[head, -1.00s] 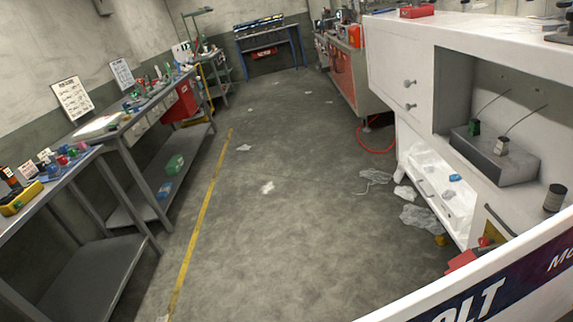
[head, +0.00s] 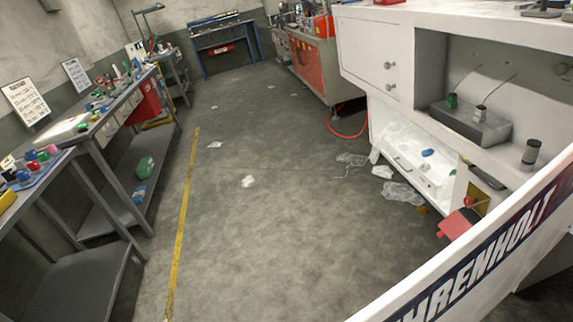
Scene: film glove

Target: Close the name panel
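The name panel (head: 478,272) is a long white board with a dark blue band and white letters, of which "HRENHOLT" can be read. It runs slanting across the lower right of the head view and is cut off by the frame's edges. It stands out in front of the white bench (head: 372,42), with a gap between them. Its hinge or mounting is out of sight. My gripper is not in view, so its contact with the panel cannot be told.
A red block (head: 458,224) sits just behind the panel by the bench's low tray (head: 410,170). Clear plastic scraps (head: 403,193) and a red hose (head: 347,135) lie on the floor. Grey tables (head: 80,250) line the left. The middle floor is mostly clear.

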